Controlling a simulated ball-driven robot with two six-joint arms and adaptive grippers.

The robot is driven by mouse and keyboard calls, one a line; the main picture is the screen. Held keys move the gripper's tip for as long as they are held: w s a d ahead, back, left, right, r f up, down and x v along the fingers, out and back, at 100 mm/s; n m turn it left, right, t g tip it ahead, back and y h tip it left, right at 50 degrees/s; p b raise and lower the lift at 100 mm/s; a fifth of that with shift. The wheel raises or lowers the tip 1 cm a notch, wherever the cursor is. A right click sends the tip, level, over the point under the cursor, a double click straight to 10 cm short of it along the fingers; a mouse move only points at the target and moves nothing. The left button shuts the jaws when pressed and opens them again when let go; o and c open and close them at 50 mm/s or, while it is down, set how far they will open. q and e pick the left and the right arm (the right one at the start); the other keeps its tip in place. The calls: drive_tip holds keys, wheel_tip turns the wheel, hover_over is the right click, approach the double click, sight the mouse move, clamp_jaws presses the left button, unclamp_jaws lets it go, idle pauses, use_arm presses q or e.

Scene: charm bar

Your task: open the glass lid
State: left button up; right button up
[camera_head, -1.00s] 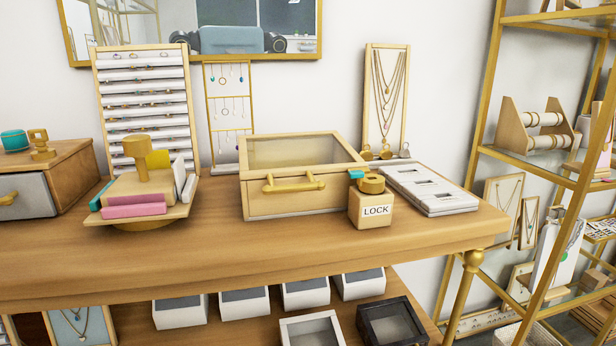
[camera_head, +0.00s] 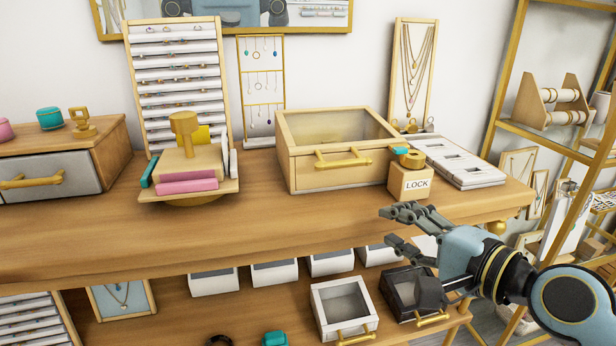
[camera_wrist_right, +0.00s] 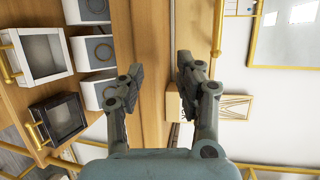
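The glass lid (camera_head: 338,126) is a wood-framed pane on top of a wooden box (camera_head: 310,180) in the middle of the table. It looks shut, lying flat. A gold bar handle (camera_head: 343,158) is on the box's front. A wooden block (camera_head: 409,184) marked LOCK stands at the box's front right corner, with a gold and teal piece (camera_head: 408,157) on top. My right gripper (camera_head: 391,227) is open and empty, in front of the table edge, below and right of the box. Its two fingers also show apart in the right wrist view (camera_wrist_right: 158,70). My left gripper is out of view.
A gold shelf frame (camera_head: 502,75) rises at the right. The table front (camera_head: 280,218) before the box is clear.

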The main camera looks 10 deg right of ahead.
drive_tip(key=y, duration=0.1)
approach(343, 167)
drive_tip(key=shift+n+t, duration=0.4)
drive_tip(key=shift+n, duration=0.1)
drive_tip(key=x, duration=0.5)
drive_tip(key=p+x, duration=0.1)
drive_tip(key=x, duration=0.4)
drive_tip(key=shift+w+a+f, duration=0.2)
drive_tip(key=shift+w+f, duration=0.05)
drive_tip(key=shift+w, duration=0.05)
drive_tip(key=shift+c, duration=0.4)
clamp_jaws()
drive_tip(key=shift+f, duration=0.1)
